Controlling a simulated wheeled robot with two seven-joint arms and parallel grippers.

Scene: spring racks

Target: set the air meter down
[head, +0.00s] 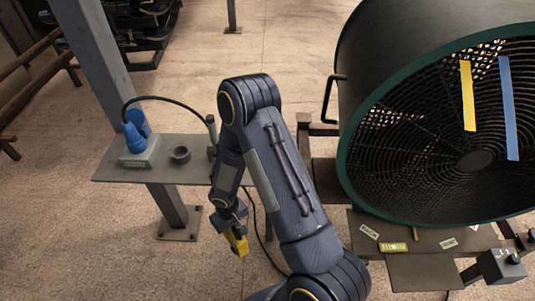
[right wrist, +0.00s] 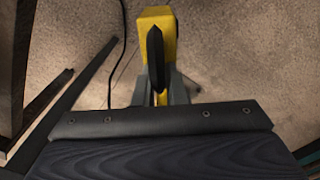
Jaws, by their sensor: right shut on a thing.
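The air meter, a yellow block-like thing (head: 237,244), is held by my right gripper (head: 233,229) in the head view, out over the floor in front of the small grey shelf. In the right wrist view, the yellow body (right wrist: 157,22) shows at the top middle with a dark pointed piece in front of it. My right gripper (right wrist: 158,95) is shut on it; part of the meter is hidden. My left gripper is not in view.
The small grey shelf (head: 112,172) on a post carries a blue plug in a grey box (head: 139,150) and a dark ring (head: 180,155). A large drum fan (head: 345,180) with yellow and blue strips stands right. Below it, a dark shelf (head: 420,272) holds labels and a yellow-green piece (head: 394,247).

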